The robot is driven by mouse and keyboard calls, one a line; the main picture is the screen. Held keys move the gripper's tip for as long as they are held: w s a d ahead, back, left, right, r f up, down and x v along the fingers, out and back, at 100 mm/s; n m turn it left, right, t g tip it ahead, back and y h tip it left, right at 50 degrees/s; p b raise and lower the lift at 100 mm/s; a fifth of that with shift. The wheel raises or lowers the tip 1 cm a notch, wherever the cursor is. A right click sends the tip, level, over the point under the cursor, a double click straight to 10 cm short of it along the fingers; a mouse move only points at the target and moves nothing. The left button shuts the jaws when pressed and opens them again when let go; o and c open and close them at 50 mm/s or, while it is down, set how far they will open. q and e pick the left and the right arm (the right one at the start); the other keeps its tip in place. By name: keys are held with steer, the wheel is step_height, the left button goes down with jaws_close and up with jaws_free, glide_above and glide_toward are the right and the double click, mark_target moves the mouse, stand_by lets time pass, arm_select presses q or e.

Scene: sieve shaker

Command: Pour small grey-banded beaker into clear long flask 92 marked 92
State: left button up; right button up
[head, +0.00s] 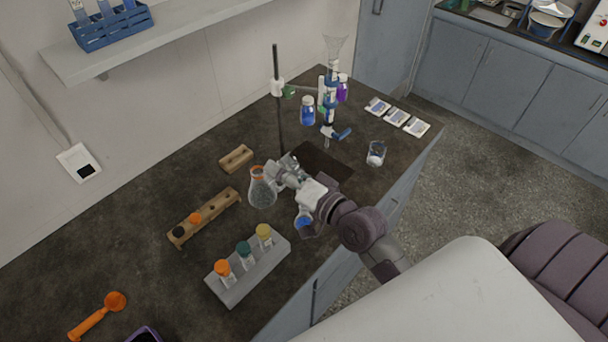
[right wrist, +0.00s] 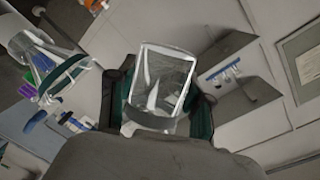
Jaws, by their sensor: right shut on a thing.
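My right gripper (head: 282,174) is shut on a clear glass beaker (right wrist: 165,80) with a grey band near its base. In the right wrist view the beaker stands out between the dark green finger pads and looks empty or nearly so. In the head view the gripper is beside the upper part of a clear conical flask (head: 262,192) on the bench, and the beaker is mostly hidden by the gripper. I cannot read a 92 on any glass. My left gripper is not in view.
A beaker with white contents (head: 376,154) and a vessel with blue contents (head: 304,222) stand near the arm. A grey rack (head: 247,270) holds capped vials. A wooden rack (head: 205,217) and a burette stand (head: 277,100) are close.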

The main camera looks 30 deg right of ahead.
steer(key=n+p, duration=0.2)
steer(key=p, duration=0.1)
steer(key=shift+r+g+h+p, duration=0.25)
steer(key=shift+g+h+p, duration=0.05)
steer(key=shift+h, duration=0.1)
steer(key=shift+f+n+p, duration=0.35)
steer(key=shift+n, duration=0.05)
steer(key=shift+a+f+n+g+h+b, duration=0.15)
steer(key=shift+f+n+g+h+b, duration=0.15)
steer(key=shift+f+h+b, duration=0.15)
steer(key=shift+a+f+n, duration=0.1)
steer(key=shift+a+n, duration=0.3)
steer(key=a+f+n+g+h, duration=0.1)
steer(key=a+f+n+h, duration=0.2)
steer(key=f+n, duration=0.1)
steer(key=shift+w+a+f, duration=0.25)
steer(key=shift+a+f, duration=0.15)
steer(key=shift+f, duration=0.3)
